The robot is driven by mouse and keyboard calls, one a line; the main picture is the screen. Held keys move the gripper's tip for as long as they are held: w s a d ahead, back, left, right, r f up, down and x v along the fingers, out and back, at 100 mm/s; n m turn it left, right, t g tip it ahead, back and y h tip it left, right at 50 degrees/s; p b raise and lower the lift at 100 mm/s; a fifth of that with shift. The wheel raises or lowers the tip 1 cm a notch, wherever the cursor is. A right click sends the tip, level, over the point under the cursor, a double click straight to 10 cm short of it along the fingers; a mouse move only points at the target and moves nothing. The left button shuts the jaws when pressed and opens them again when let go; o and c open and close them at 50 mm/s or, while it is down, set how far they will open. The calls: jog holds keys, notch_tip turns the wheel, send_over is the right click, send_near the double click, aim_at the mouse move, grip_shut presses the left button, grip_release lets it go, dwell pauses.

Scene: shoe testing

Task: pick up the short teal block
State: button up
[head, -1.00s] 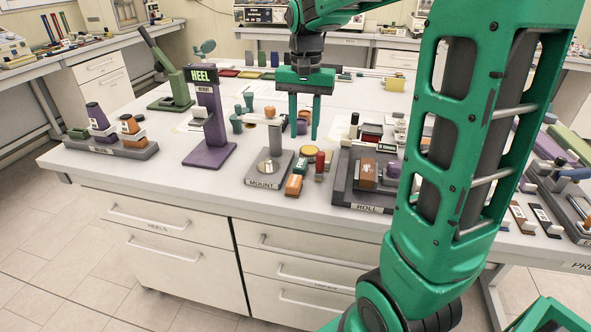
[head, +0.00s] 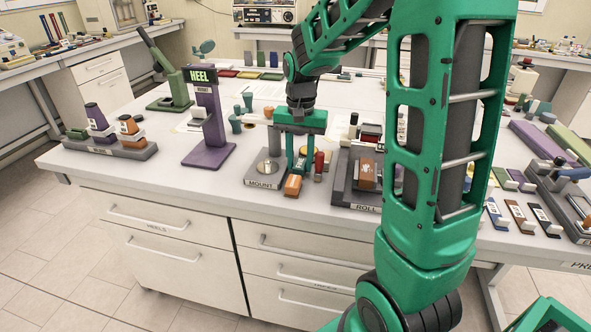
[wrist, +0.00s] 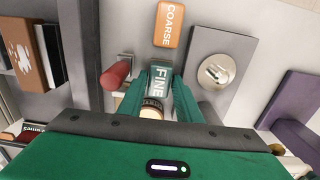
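The short teal block (wrist: 160,80), marked FINE, lies on the white table in the wrist view. It sits between an orange block marked COARSE (wrist: 168,24) and a tan-topped round jar (wrist: 152,108). My gripper (wrist: 160,88) is over it, with one green finger on each side of the block. The fingers look spread, and I cannot tell whether they touch it. In the head view my gripper (head: 300,168) points down behind the orange block (head: 293,186), and the teal block is mostly hidden by the fingers and that block.
A red cylinder (wrist: 115,75) stands close to one finger. The grey MOUNT plate (head: 263,182) with its metal disc is close on the other side. The ROLL stand (head: 361,207) is to the right in the head view, and the purple HEEL stand (head: 208,155) to the left.

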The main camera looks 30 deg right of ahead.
aim_at(299, 163)
jog(key=shift+f, duration=0.25)
jog(key=c, duration=0.7)
jog(key=shift+r, duration=0.1)
jog(key=shift+r, duration=0.45)
notch_tip(299, 163, up, 4)
jog(key=shift+s+a+f, duration=0.1)
jog(key=shift+a+f, duration=0.05)
jog(key=shift+f, duration=0.1)
jog(key=s+a+r, duration=0.4)
jog(key=s+a, duration=0.1)
jog(key=s+a+r, duration=0.2)
jog(key=s, duration=0.1)
jog(key=shift+s+a+r, duration=0.1)
jog(key=shift+a+r, duration=0.15)
jog(key=shift+a, duration=0.15)
